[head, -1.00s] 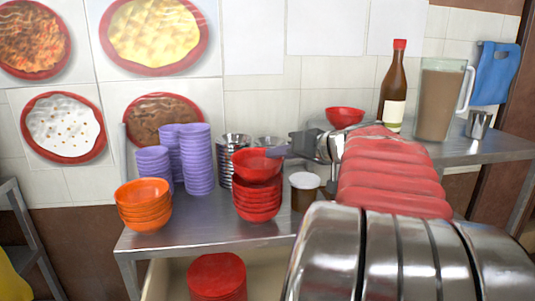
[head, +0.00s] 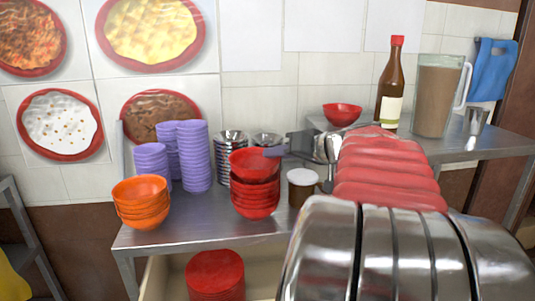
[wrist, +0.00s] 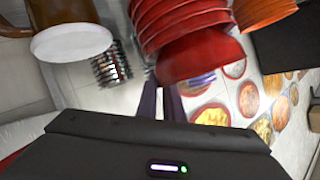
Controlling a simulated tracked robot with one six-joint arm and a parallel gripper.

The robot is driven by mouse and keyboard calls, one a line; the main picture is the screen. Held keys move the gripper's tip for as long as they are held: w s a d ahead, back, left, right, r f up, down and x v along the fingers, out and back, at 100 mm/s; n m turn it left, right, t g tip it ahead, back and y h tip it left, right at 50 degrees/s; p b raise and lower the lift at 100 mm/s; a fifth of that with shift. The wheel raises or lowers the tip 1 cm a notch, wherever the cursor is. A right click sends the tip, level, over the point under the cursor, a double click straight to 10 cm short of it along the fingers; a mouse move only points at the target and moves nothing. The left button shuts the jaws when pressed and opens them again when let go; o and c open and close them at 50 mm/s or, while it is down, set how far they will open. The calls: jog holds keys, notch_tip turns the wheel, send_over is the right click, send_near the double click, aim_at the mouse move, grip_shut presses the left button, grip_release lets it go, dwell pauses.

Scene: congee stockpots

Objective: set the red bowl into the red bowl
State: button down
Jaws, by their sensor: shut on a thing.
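My gripper (head: 278,151) is shut on the rim of a red bowl (head: 252,164) at its right side. The bowl is over the stack of red bowls (head: 255,200) on the steel table; I cannot tell whether it touches the bowl below. In the wrist view, my fingers (wrist: 160,102) meet the edge of the held bowl (wrist: 203,57), which looks tilted against the stack (wrist: 180,18). The inside of the stack's top bowl is hidden. Another red bowl (head: 342,114) sits apart, at the back right.
Orange bowls (head: 141,205) stand left of the stack, with purple stacks (head: 195,158) and metal bowls (head: 231,144) behind. A white-lidded jar (head: 302,186) stands close on the right. A brown bottle (head: 391,90) and pitcher (head: 437,98) are at the back right.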

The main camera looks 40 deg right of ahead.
jog(key=shift+f, duration=0.25)
dwell(0.4)
jog(key=c, duration=1.8)
grip_release()
jog(key=v, duration=1.3)
jog(key=shift+s+r, duration=0.1)
jog(key=shift+s, duration=0.3)
jog(key=shift+w, duration=0.1)
